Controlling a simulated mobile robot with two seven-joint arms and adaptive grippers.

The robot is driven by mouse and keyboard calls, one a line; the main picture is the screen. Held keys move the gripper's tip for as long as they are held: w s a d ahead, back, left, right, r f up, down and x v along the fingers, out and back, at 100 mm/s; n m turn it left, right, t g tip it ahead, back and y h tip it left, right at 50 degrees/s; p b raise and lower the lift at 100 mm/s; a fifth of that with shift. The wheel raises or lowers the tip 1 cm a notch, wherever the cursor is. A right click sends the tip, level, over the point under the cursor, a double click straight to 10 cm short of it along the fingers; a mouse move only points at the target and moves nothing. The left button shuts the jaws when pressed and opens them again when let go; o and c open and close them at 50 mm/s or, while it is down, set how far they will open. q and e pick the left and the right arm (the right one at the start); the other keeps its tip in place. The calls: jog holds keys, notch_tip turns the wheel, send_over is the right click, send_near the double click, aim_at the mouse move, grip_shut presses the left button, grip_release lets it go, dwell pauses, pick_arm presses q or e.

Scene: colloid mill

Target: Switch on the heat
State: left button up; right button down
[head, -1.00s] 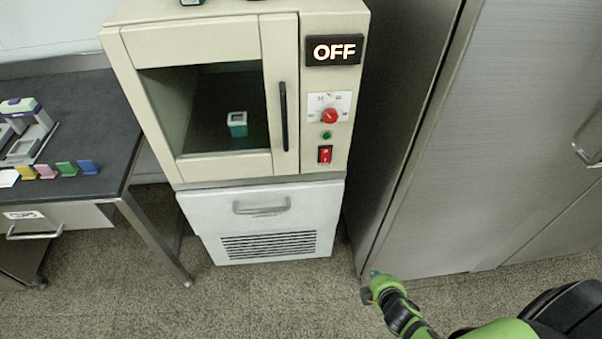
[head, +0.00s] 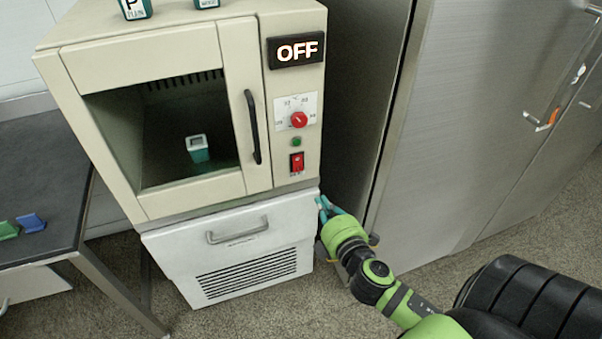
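The beige oven (head: 165,45) stands on a white cabinet, and its display (head: 296,50) reads OFF. Below the display are a red round dial (head: 299,119), a small green button (head: 296,142) and a red rocker switch (head: 297,162). The oven door is closed, and a teal and white container (head: 197,148) shows through its window. My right gripper (head: 325,205) is low, just right of the white cabinet's top corner, below and to the right of the red switch. Its teal fingers look slightly apart with nothing between them. My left gripper is out of view.
The white cabinet (head: 243,256) with a handle and vents is under the oven. A tall steel cabinet (head: 490,120) stands to the right, with a narrow dark gap between. A dark table (head: 40,185) is at the left. Small containers (head: 135,8) stand on the oven.

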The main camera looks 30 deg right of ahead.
aim_at(298, 167)
jog(key=p+x, duration=0.1)
jog(key=x, duration=1.3)
jog(key=shift+w+a, duration=0.1)
jog(key=shift+a, duration=0.05)
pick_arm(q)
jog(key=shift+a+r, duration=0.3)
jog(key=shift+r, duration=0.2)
pick_arm(e)
jog(key=shift+f, duration=0.1)
